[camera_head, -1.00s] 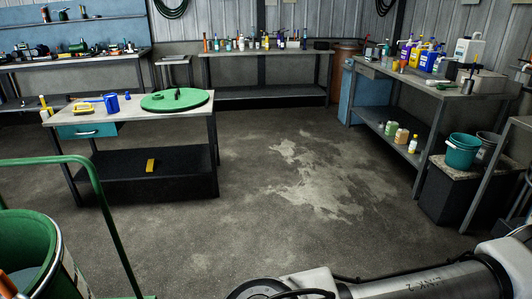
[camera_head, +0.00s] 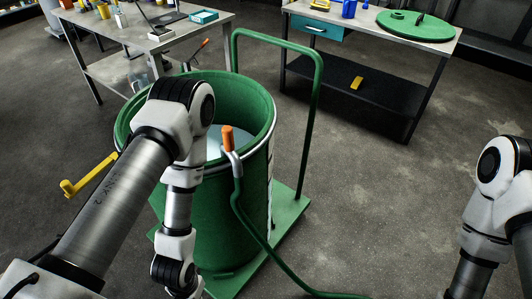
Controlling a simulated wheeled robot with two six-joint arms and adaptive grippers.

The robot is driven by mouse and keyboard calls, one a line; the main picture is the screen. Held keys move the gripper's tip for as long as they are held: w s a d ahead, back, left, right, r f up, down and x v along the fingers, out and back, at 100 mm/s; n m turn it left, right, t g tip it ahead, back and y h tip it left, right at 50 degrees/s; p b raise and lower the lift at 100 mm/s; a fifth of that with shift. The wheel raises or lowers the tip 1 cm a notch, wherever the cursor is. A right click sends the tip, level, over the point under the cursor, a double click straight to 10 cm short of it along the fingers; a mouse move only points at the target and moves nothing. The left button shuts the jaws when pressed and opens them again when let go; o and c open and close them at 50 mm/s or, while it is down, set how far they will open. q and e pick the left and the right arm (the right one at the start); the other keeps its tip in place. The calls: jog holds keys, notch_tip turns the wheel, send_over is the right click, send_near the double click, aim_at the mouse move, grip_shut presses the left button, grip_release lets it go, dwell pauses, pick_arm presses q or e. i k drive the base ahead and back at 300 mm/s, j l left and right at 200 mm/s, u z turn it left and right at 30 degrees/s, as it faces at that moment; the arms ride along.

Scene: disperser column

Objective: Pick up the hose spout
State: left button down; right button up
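The hose spout (camera_head: 229,141) has an orange end and a grey metal part. It is at the near right rim of a large green drum (camera_head: 243,205), with its orange end up. A green hose (camera_head: 258,240) runs from it down the drum's side to the floor. My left arm crosses in front of the drum's left part and hides some of its rim and wall. Its wrist is at the bottom edge, and the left gripper is out of view. My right arm is at the right edge, apart from the spout, and its gripper is out of view.
The drum stands on a green cart (camera_head: 290,208) with a tall tubular handle (camera_head: 315,110). A yellow lever (camera_head: 88,176) sticks out at the drum's left. A workbench (camera_head: 400,35) with a green lid (camera_head: 413,25) stands behind. The floor right of the cart is clear.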

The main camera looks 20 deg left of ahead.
aim_at(227, 148)
jog(key=u, duration=0.8)
